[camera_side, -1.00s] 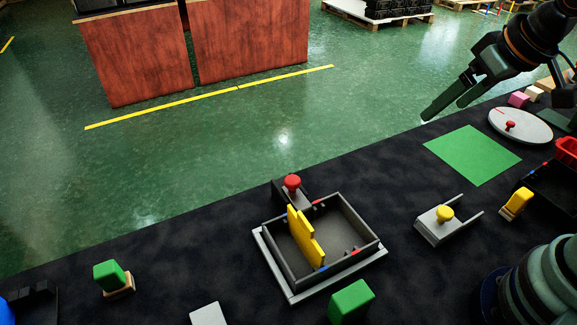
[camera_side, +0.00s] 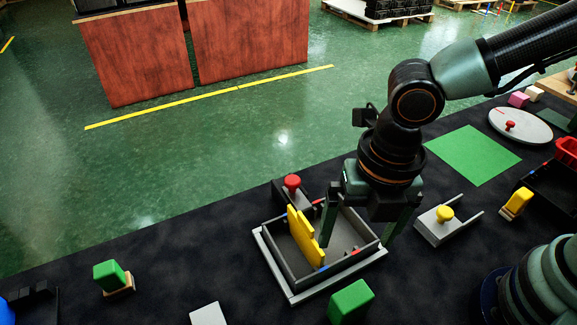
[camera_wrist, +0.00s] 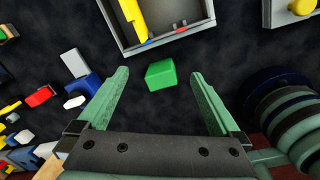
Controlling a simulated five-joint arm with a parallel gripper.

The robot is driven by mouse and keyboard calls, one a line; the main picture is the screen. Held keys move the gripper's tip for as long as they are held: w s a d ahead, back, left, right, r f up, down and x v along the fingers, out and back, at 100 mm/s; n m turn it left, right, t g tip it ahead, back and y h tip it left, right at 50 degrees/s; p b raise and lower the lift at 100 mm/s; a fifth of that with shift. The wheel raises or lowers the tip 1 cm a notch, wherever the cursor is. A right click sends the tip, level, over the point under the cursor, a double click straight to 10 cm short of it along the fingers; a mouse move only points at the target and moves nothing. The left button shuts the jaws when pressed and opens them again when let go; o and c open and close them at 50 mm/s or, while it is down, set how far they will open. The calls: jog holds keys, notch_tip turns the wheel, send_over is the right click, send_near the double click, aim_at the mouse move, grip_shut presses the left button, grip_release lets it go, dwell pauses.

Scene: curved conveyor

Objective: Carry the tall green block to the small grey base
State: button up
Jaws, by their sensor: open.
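A green block (camera_side: 350,302) stands on the dark table in front of the tray, at the bottom of the side view. In the wrist view this green block (camera_wrist: 160,75) shows between my fingertips, beyond them and apart from both. My gripper (camera_side: 354,243) is open and empty, pointing down above the right part of the tray. It also shows in the wrist view (camera_wrist: 160,73). A small light grey base (camera_side: 208,314) lies flat to the left of the block, cut by the bottom edge; it also shows in the wrist view (camera_wrist: 74,63).
A grey tray (camera_side: 268,262) with a yellow divider (camera_side: 305,238) stands behind the block. A red knob (camera_side: 292,183) is behind it. Another green block (camera_side: 108,274) sits on a wooden base at left. A yellow-knobbed grey slide (camera_side: 430,228) is at right.

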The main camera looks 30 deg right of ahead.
aim_at(347, 292)
jog(key=s+a+n, duration=0.1)
jog(key=s+f+n, duration=0.1)
jog(key=n, duration=0.1)
jog(key=s+a+f+n, duration=0.1)
jog(key=n, duration=0.1)
jog(key=shift+a+g+h, duration=0.3)
jog(key=shift+s+f, duration=0.15)
jog(key=shift+f, duration=0.25)
notch_tip(347, 292, down, 6)
jog(key=shift+f, duration=0.1)
jog(key=shift+d+f, duration=0.15)
jog(key=shift+f, duration=1.2)
jog(key=shift+d+f, duration=0.15)
jog(key=shift+f, duration=1.15)
jog(key=c, duration=1.5)
jog(key=shift+r, duration=0.1)
jog(key=shift+r, duration=0.1)
